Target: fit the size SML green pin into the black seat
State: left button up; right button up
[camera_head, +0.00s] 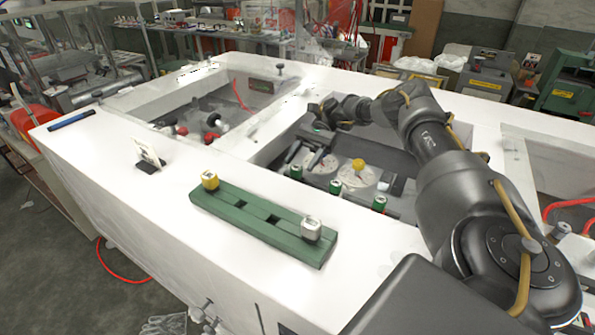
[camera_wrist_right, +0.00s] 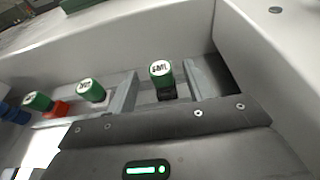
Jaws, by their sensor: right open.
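Three green pins with white labelled tops stand in the recess. The SML green pin (camera_wrist_right: 160,69) is the rightmost in the right wrist view, with a black part beneath it. It seems to be the leftmost green pin (camera_head: 295,172) in the head view. My right gripper (camera_head: 305,157) is open, its fingers reaching down close to this pin. In the right wrist view the pin stands between the two fingers (camera_wrist_right: 159,92), with no grip visible. A green block (camera_head: 236,214) on the white top has two dark empty openings. Which is the black seat I cannot tell. My left gripper is out of view.
A yellow pin (camera_head: 210,180) and a whitish pin (camera_head: 311,228) stand at the block's ends. The other green pins (camera_head: 335,186) (camera_head: 379,203) stand nearby, and a yellow knob (camera_head: 358,165) sits behind. The recess's white walls surround the gripper. A small card (camera_head: 148,153) stands left.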

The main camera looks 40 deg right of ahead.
aim_at(298, 167)
jog(key=d+b, duration=0.1)
jog(key=w+d+b, duration=0.1)
jog(key=d, duration=0.1)
jog(key=shift+d+r+b, duration=0.1)
jog(key=shift+d+b, duration=0.05)
jog(key=shift+b, duration=0.25)
jog(key=shift+w+d+r+b, duration=0.1)
jog(key=shift+d+r+b, duration=0.2)
jog(key=shift+r+b, duration=0.05)
jog(key=shift+d+r, duration=0.1)
jog(key=shift+r, duration=0.1)
